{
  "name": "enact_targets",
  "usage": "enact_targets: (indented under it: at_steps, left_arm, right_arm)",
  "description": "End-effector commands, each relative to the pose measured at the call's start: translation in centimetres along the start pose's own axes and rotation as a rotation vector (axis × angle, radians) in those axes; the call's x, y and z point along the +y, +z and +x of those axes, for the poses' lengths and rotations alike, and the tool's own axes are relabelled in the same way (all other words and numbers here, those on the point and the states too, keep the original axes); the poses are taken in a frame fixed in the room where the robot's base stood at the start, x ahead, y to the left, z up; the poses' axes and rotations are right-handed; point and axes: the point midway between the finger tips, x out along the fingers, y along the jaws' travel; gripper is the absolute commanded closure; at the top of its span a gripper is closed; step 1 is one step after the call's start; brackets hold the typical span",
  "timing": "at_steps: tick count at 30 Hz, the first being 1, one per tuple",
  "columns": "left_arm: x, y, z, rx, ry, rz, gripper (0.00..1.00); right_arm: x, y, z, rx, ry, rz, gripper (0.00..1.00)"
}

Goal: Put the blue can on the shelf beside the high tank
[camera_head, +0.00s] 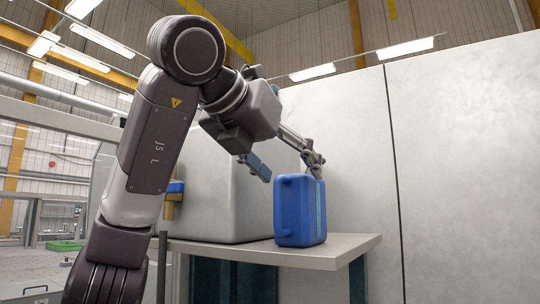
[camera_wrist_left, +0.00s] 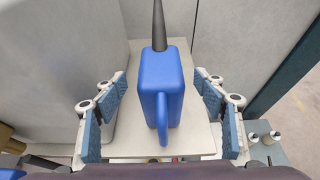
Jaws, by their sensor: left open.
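The blue can (camera_head: 299,212) stands upright on the shelf (camera_head: 345,250), right beside the high tank (camera_head: 240,195), a large pale box. In the left wrist view the can (camera_wrist_left: 160,85) shows from above, with its handle towards me and a dark spout pointing away. My left gripper (camera_head: 287,167) is at the top of the can in the head view. Its blue-padded fingers (camera_wrist_left: 163,112) are spread on both sides of the can, with gaps between pads and can. The shelf (camera_wrist_left: 130,143) and the tank (camera_wrist_left: 60,60) also show in the wrist view. My right gripper is not in view.
A tall pale wall panel (camera_head: 460,150) stands behind and to the right of the shelf. The shelf's right end (camera_head: 365,243) is bare. A blue and yellow item (camera_head: 174,193) is at the tank's left side, partly behind my arm.

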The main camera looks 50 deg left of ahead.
Motion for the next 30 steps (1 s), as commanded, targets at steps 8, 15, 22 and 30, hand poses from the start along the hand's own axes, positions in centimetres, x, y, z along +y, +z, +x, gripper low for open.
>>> enact_targets:
  at_steps: [8, 15, 22, 30]
  left_arm:
    - [0.0, -0.1, -3.9, -0.004, 0.001, -0.001, 0.35]
    - [0.0, -0.1, -6.0, -0.002, 0.000, -0.001, 0.35]
    - [0.0, 0.0, -6.5, 0.000, 0.001, 0.000, 0.35]
    - [0.0, 0.0, -6.4, 0.000, 0.001, 0.000, 0.35]
  right_arm:
    - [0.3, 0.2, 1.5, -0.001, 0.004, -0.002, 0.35]
    - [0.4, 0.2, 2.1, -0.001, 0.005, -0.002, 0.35]
    - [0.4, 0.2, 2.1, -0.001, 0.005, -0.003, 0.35]
    - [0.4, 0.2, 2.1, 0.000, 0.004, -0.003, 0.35]
